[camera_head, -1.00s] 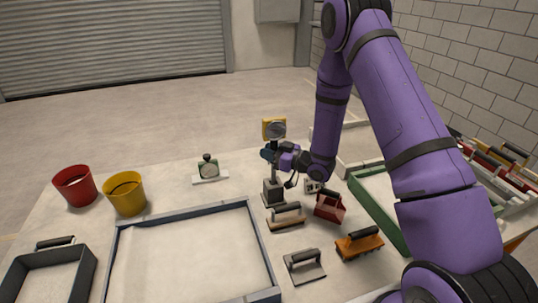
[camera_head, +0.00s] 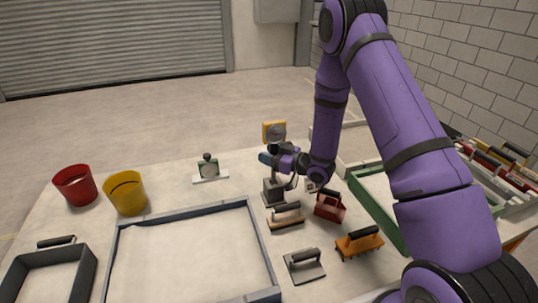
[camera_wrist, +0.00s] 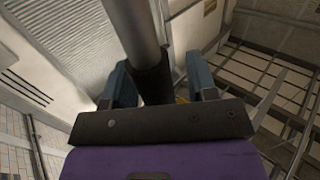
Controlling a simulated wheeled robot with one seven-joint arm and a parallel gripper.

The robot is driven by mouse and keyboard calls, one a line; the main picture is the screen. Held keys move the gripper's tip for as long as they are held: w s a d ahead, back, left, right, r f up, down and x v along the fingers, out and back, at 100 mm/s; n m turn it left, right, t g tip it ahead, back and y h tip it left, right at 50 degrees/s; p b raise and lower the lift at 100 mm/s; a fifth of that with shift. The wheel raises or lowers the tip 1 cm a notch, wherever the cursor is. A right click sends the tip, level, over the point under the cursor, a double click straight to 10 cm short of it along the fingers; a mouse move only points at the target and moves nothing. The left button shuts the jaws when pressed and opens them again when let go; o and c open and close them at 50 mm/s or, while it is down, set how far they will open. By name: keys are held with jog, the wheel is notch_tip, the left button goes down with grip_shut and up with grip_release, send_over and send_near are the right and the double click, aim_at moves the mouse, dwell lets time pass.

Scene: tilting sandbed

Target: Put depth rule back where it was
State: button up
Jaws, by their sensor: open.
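A grey post with a yellow square head and round dial (camera_head: 274,132) stands upright in a dark grey block (camera_head: 274,192) on the table. My gripper (camera_head: 268,160) is at the post, just below the head. In the wrist view, its blue fingers (camera_wrist: 160,85) lie open on either side of a grey tube (camera_wrist: 138,35) with a black lower part; I cannot tell whether they touch it. A small gauge with a dark dial on a white base (camera_head: 209,169) stands apart to the left. No label shows which of these is the depth rule.
A wooden float (camera_head: 286,217), a red tool (camera_head: 329,206), an orange tool (camera_head: 359,243) and a steel trowel (camera_head: 304,266) lie close to the block. The sandbed frame (camera_head: 185,214) is in front. Red (camera_head: 75,186) and yellow (camera_head: 125,193) buckets stand at left.

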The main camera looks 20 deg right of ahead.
jog(key=v, duration=1.2)
jog(key=w+d+r+h, duration=0.2)
jog(key=w+r+h, duration=0.2)
jog(key=r+h, duration=0.5)
jog(key=s+d+r+m+g+h, duration=0.1)
jog(key=s+r+m+h, duration=0.15)
jog(key=r, duration=0.45)
jog(key=s+d+r+m+g+h, duration=0.1)
jog(key=s+d+r+m, duration=0.15)
jog(key=r, duration=0.45)
jog(key=s+a+r+m+g, duration=0.1)
jog(key=s+a+r+g, duration=0.1)
jog(key=s, duration=0.7)
jog(key=s+a+r+m+g, duration=0.1)
jog(key=s+a+r, duration=0.1)
jog(key=s, duration=0.8)
jog(key=s+a+r+m+g, duration=0.2)
jog(key=s+r, duration=0.2)
jog(key=s, duration=0.6)
jog(key=shift+r+g, duration=0.2)
jog(key=shift+g, duration=0.1)
jog(key=shift+d, duration=0.1)
